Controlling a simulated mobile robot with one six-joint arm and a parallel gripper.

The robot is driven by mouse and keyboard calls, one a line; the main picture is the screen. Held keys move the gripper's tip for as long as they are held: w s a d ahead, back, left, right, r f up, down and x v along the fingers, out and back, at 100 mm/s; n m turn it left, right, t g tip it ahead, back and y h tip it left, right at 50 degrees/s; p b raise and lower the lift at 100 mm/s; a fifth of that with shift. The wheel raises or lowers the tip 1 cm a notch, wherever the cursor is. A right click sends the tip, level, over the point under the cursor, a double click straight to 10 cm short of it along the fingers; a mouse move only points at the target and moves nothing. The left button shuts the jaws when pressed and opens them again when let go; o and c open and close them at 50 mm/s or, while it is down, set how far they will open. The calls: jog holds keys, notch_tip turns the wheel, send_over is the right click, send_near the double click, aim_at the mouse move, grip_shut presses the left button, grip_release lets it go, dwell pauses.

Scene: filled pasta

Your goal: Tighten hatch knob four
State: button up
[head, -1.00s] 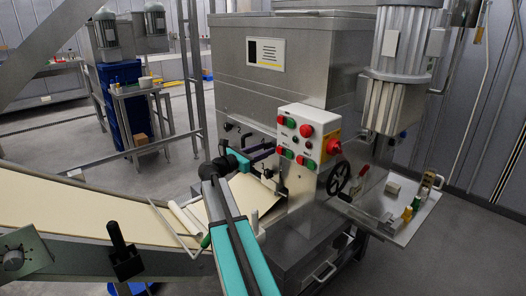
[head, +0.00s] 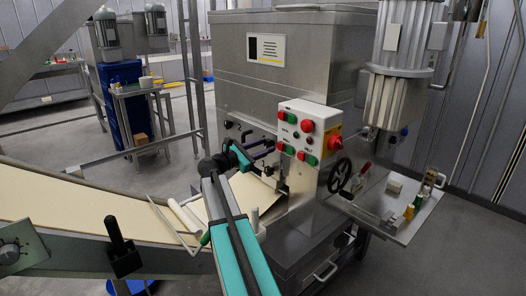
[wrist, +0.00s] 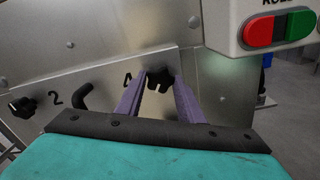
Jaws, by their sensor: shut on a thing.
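In the wrist view, hatch knob four, a dark lobed knob (wrist: 160,76), sits on the steel hatch plate beside a partly hidden "4" marking. My gripper (wrist: 160,83) has its two purple fingers on either side of the knob and is shut on it. The fingers hide part of the knob's sides. In the head view, my gripper (head: 265,153) reaches to the front of the steel machine, and the knob is too small to make out there.
A second dark knob (wrist: 22,106) marked "2" and a black bent handle (wrist: 88,97) are left of my gripper. A control box (head: 308,135) with red and green buttons overhangs at upper right. The pasta sheet belt (head: 70,210) lies at left.

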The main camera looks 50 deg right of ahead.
jog(key=m+b, duration=0.2)
jog(key=m, duration=0.1)
jog(key=shift+f+m, duration=0.15)
jog(key=shift+m, duration=0.25)
jog(key=m+b, duration=0.3)
jog(key=shift+m, duration=0.3)
jog(key=m+b, duration=0.3)
jog(key=shift+m, duration=0.3)
jog(key=m+b, duration=0.3)
jog(key=shift+m+b, duration=0.3)
jog(key=shift+b, duration=0.1)
jog(key=m+b, duration=0.3)
jog(key=shift+m, duration=0.3)
jog(key=m+b, duration=0.4)
jog(key=shift+m+b, duration=0.3)
jog(key=shift+b, duration=0.05)
jog(key=m+b, duration=0.2)
jog(key=shift+m, duration=0.4)
jog(key=shift+r+m+b, duration=0.2)
jog(key=shift+m+b, duration=1.35)
jog(key=shift+m, duration=0.15)
